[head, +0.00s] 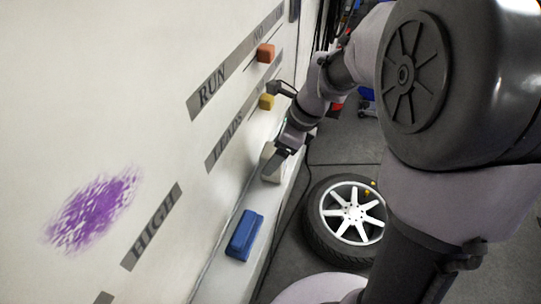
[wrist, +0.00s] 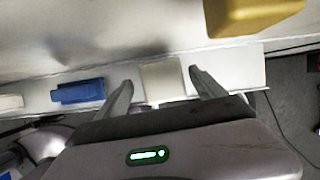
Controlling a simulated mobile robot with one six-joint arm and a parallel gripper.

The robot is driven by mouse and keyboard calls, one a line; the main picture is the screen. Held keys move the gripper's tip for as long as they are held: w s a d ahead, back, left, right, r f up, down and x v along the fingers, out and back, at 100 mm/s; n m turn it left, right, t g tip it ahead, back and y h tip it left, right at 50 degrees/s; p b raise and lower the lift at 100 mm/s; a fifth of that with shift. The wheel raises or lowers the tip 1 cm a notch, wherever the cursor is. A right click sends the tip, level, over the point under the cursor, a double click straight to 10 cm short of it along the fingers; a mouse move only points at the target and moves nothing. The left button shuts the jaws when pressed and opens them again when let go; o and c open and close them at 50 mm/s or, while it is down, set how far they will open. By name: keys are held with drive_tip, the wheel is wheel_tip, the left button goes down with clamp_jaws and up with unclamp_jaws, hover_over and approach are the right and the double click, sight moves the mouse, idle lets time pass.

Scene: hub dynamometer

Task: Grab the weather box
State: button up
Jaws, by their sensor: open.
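A small cream-white box, which I take to be the weather box (wrist: 162,80), stands on the white ledge below the board. In the wrist view it sits between the two fingers of my gripper (wrist: 160,86), with a gap showing on each side. In the head view my gripper (head: 282,158) is at the ledge and hides part of the box (head: 269,169). My gripper is open and empty. The front of the box is not visible, so I cannot read any markings on it.
A blue block (head: 242,235) lies on the ledge (head: 215,285) near the box. Orange (head: 265,53) and yellow (head: 266,102) blocks are on the whiteboard (head: 120,120) above. A wheel (head: 350,214) lies on the floor to the right. A dark cable hangs beside the ledge.

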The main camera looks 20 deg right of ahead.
drive_tip(key=x, duration=0.1)
drive_tip(key=b+x, duration=0.1)
drive_tip(key=x, duration=0.1)
drive_tip(key=b+x, duration=0.1)
drive_tip(key=shift+w+d+f, duration=0.1)
drive_tip(key=shift+d+f, duration=0.1)
drive_tip(key=shift+f, duration=0.25)
drive_tip(key=shift+w+a+f, duration=0.1)
drive_tip(key=shift+w+f, duration=0.05)
drive_tip(key=shift+f, duration=0.1)
drive_tip(key=shift+r, duration=0.15)
drive_tip(key=shift+c, duration=0.2)
clamp_jaws()
